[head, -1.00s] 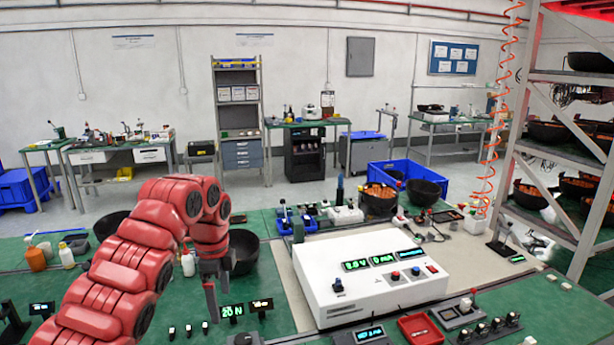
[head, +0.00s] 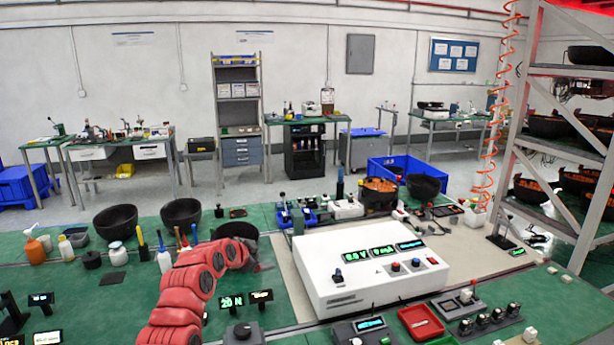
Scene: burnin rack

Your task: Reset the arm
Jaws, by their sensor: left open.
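My left arm is red and segmented and comes up from the bottom of the head view. Its left gripper (head: 261,257) is a small grey shape beside the white power box, in front of a black bowl (head: 236,230). The gripper looks empty, and its fingers are small and partly hard to make out. My right gripper is out of view.
The white box (head: 365,268) with green readouts and buttons stands right of the gripper. Bottles and screwdrivers (head: 160,250) stand left of the arm. More black bowls (head: 181,213) lie behind. A rack (head: 560,130) stands at right.

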